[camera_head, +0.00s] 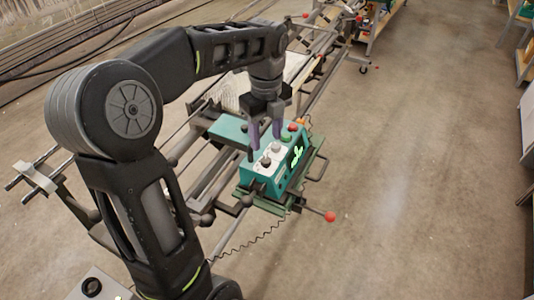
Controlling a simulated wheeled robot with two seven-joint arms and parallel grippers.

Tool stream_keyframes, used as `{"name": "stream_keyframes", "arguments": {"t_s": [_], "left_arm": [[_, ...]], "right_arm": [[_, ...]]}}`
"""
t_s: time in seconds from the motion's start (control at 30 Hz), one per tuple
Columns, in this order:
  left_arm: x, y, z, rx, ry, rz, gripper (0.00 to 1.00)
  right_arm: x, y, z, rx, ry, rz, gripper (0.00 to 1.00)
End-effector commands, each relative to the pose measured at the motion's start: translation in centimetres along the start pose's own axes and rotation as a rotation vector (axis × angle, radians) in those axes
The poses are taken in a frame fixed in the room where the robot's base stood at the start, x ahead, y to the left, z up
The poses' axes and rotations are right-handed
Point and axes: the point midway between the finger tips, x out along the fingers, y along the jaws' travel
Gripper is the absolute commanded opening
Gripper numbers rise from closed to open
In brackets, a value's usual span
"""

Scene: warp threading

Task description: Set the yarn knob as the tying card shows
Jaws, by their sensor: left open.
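A teal control box (262,174) sits on the machine frame near the middle of the head view. Its top carries small pale and dark knobs (266,161); I cannot tell which one is the yarn knob or read its setting. A dark panel with glowing green marks (297,155) is on the box's right side. My left gripper (265,143) points down just over the box's back part, its two purple-grey fingers apart, with nothing visibly held. I cannot make out a tying card. My right gripper is out of view.
Red and green buttons (288,137) stand at the box's back right. A lever with a red ball (330,216) sticks out at the front right. The machine's rails run toward the back. The concrete floor (410,180) to the right is clear.

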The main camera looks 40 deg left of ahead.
Motion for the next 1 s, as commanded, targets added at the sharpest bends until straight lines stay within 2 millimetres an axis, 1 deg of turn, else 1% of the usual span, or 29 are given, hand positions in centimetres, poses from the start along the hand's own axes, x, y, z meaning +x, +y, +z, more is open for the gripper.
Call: {"name": "stream_keyframes", "arguments": {"t_s": [0.17,0.4,0.5,0.63,0.87,1.0], "left_arm": [[2.0,0.1,0.0,-0.001,0.002,0.004,0.48],[5.7,0.1,0.0,-0.001,0.002,0.004,0.48],[6.7,0.1,0.0,-0.002,0.001,0.002,0.48],[7.3,0.0,0.0,-0.001,0.001,0.0,0.48],[7.4,0.0,0.0,-0.001,0.0,0.0,0.47],[7.3,0.0,0.0,-0.001,0.0,0.0,0.36]], "right_arm": [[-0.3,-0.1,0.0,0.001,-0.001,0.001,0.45],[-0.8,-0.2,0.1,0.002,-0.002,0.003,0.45],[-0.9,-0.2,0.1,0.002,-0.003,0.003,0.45],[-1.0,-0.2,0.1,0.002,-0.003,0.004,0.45],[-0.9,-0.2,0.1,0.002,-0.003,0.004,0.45],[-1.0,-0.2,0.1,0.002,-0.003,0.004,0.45]]}}
